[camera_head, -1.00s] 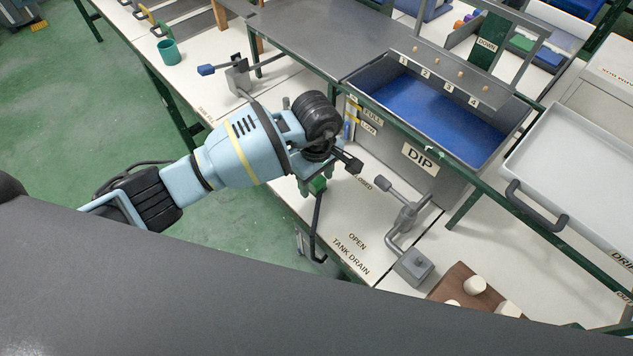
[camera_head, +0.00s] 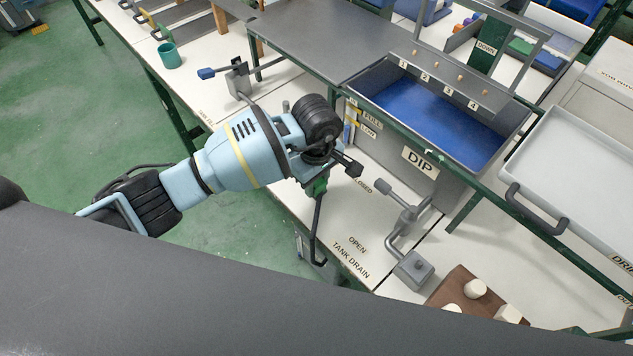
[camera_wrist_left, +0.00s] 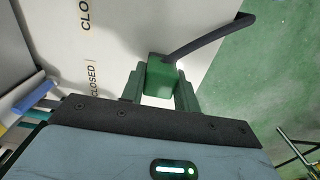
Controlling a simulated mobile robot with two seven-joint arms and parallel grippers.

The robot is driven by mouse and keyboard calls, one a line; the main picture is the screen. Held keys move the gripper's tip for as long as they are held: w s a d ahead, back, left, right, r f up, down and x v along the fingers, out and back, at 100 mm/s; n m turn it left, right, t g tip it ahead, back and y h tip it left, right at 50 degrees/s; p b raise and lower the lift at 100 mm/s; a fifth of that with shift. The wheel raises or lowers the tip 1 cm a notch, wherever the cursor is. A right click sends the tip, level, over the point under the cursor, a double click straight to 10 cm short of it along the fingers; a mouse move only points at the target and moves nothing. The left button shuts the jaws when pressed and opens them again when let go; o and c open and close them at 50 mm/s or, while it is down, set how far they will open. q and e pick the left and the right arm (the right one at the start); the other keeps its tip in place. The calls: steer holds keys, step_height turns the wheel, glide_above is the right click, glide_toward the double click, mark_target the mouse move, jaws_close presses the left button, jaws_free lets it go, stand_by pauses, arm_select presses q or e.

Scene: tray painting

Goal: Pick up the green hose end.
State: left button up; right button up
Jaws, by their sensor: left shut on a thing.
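The green hose end (camera_wrist_left: 160,76) is a small green block with a dark hose running from it. In the left wrist view it sits between the two green fingers of my left gripper (camera_wrist_left: 159,90), which is shut on it. In the head view my left gripper (camera_head: 316,187) shows below the light blue wrist. The dark hose (camera_head: 318,225) hangs down from it and curls at its lower end, over the bench's front edge. My right gripper is not in view.
The dip tank (camera_head: 421,161) with blue liquid stands just behind. A teal cup (camera_head: 169,55) stands far left. Green floor lies in front.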

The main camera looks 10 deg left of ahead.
arm_select(q)
steer(key=shift+r, duration=0.4)
step_height(320, 180, up, 3)
steer(key=shift+f, duration=0.15)
steer(key=s+a+r, duration=0.1)
steer(key=s+a, duration=0.7)
steer(key=s, duration=0.5)
steer(key=shift+s, duration=0.4)
steer(key=shift+a, duration=0.1)
